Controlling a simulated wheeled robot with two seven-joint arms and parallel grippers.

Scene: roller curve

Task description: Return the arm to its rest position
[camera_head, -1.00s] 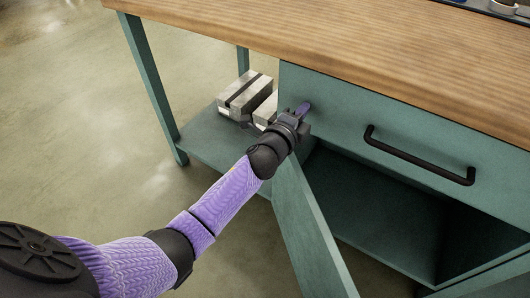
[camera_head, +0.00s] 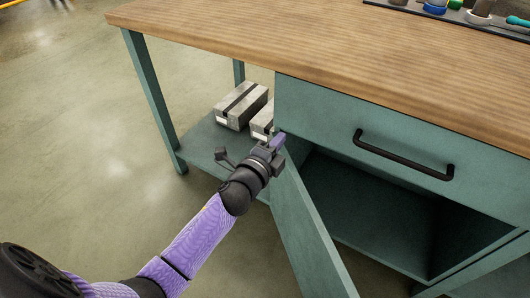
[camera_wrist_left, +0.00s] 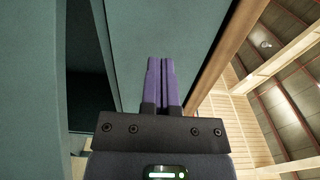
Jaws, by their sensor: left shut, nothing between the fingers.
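My left arm comes in from the lower left in the head view. Its gripper (camera_head: 277,143) is near the top of the open cabinet door (camera_head: 306,232), in front of the left end of the cabinet. In the left wrist view the two purple fingers (camera_wrist_left: 160,82) are together with nothing between them. The teal drawer front (camera_wrist_left: 165,30) lies ahead of them. I cannot tell from the views whether the gripper touches the door. My right gripper is not in view.
The workbench has a wooden top (camera_head: 330,60), a drawer with a black handle (camera_head: 403,155) and an open compartment (camera_head: 370,215). Grey boxes (camera_head: 241,105) lie on the lower shelf (camera_head: 200,145). Small items stand in a dark tray (camera_head: 455,14).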

